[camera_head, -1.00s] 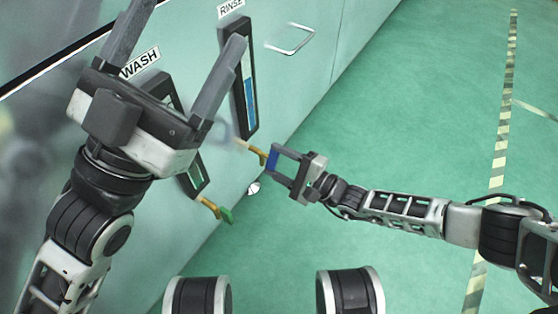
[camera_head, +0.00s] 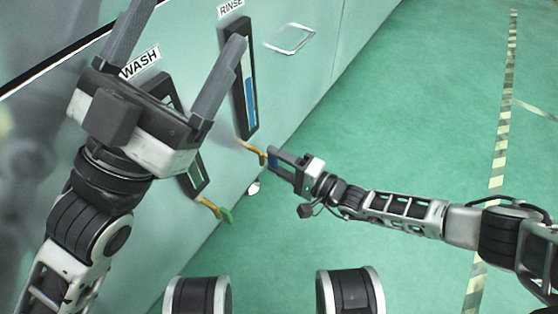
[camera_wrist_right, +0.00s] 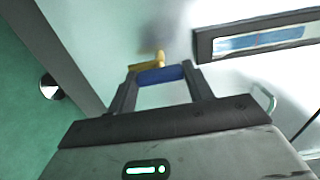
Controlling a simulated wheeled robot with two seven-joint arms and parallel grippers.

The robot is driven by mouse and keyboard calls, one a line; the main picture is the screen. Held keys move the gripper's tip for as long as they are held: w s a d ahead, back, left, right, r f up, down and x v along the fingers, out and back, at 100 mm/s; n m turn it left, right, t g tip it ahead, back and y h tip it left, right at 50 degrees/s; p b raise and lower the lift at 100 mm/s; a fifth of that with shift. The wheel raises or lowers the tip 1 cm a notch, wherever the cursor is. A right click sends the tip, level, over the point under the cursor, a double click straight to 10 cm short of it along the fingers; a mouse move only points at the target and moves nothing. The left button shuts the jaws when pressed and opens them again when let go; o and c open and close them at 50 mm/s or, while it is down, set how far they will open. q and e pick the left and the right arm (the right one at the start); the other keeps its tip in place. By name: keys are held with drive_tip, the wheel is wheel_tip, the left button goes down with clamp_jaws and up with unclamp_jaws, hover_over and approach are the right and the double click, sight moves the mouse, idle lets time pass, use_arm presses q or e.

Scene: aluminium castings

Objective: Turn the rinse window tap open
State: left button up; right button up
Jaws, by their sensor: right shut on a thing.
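The rinse window tap is a brass fitting (camera_head: 250,152) below the RINSE window (camera_head: 245,85), with a blue handle (camera_head: 272,158). My right gripper (camera_head: 273,157) is shut on the blue handle. In the right wrist view the blue handle (camera_wrist_right: 160,74) lies across between the two fingertips, with the brass tap body (camera_wrist_right: 147,62) just beyond it. My left gripper (camera_head: 188,25) is open and empty, high in front of the panel at the left, and hides part of the WASH window.
A second brass tap with a green handle (camera_head: 227,215) sits below the WASH window (camera_head: 192,180). A metal pull handle (camera_head: 290,38) is on the panel right of the RINSE sign (camera_head: 231,7).

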drive_tip(key=shift+d, duration=0.1)
drive_tip(key=o, duration=1)
drive_tip(key=shift+s+d, duration=0.3)
drive_tip(key=shift+d, duration=0.1)
use_arm(q)
wheel_tip(320, 180, down, 6)
drive_tip(key=w+n+g+y+p, duration=0.1)
drive_tip(key=n+y+p, duration=0.2)
drive_tip(key=n+y, duration=0.3)
drive_tip(key=shift+w+n+p, duration=0.35)
drive_tip(key=shift+n, duration=0.55)
use_arm(e)
drive_tip(key=shift+v, duration=7.5)
use_arm(q)
drive_tip(key=shift+a, duration=0.1)
